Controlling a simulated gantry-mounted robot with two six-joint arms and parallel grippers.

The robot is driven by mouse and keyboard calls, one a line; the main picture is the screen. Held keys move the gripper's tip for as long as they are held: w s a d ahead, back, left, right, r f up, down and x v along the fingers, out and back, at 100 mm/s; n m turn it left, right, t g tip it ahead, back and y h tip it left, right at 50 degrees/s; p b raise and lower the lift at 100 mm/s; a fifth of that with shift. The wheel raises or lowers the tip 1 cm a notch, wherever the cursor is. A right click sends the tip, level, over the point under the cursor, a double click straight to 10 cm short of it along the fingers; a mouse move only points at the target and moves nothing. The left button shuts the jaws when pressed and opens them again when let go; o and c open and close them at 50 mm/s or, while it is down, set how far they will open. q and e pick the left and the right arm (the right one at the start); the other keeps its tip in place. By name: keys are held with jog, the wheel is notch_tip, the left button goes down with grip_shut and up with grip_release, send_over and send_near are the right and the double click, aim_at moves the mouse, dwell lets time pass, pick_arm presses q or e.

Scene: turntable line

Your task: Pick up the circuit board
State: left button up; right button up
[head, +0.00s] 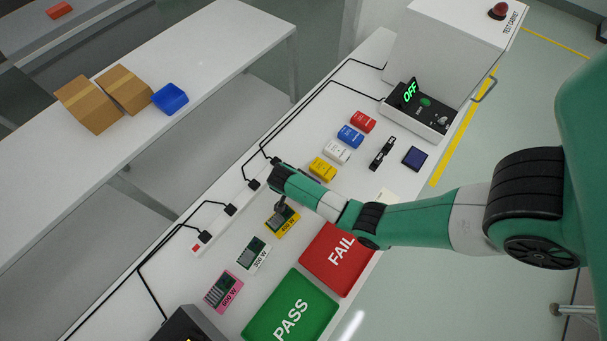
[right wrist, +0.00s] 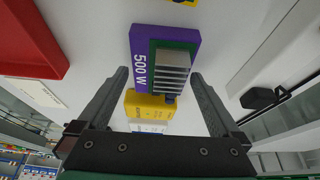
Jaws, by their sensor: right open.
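A purple circuit board (right wrist: 140,62) marked 500 W lies flat on the white table in the right wrist view, with a ribbed grey heatsink (right wrist: 172,68) on it. My right gripper (right wrist: 160,78) is open and empty, its two fingers spread either side of the board in that picture. The gap in height is hard to judge. In the head view my right arm hides most of this board. A yellow 400 W board (head: 283,221), a white 300 W board (head: 254,255) and a pink 600 W board (head: 223,290) lie in a row. My left gripper is not in view.
A red FAIL pad (head: 336,262) and a green PASS pad (head: 290,309) lie beside the boards. Yellow (head: 322,168), white (head: 338,151), blue (head: 350,136) and red (head: 363,122) boxes sit further up. Black cables run along the back edge. A tester displays OFF (head: 409,91).

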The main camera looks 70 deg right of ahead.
jog(key=c, duration=1.3)
jog(key=r+p, duration=0.1)
jog(key=r, duration=0.1)
jog(key=r+p, duration=0.2)
jog(key=shift+s+a+r, duration=0.15)
jog(key=shift+s+r, duration=0.05)
jog(key=shift+r, duration=0.1)
jog(key=s+a+r+p, duration=0.2)
jog(key=s, duration=0.1)
jog(key=s+a+r+p, duration=0.2)
jog(key=s+a+r, duration=0.1)
jog(key=s, duration=0.1)
jog(key=s+a+r+p, duration=0.2)
jog(key=s+r, duration=0.1)
jog(key=s, duration=0.1)
jog(key=shift+a+r, duration=0.25)
jog(key=shift+a, duration=0.05)
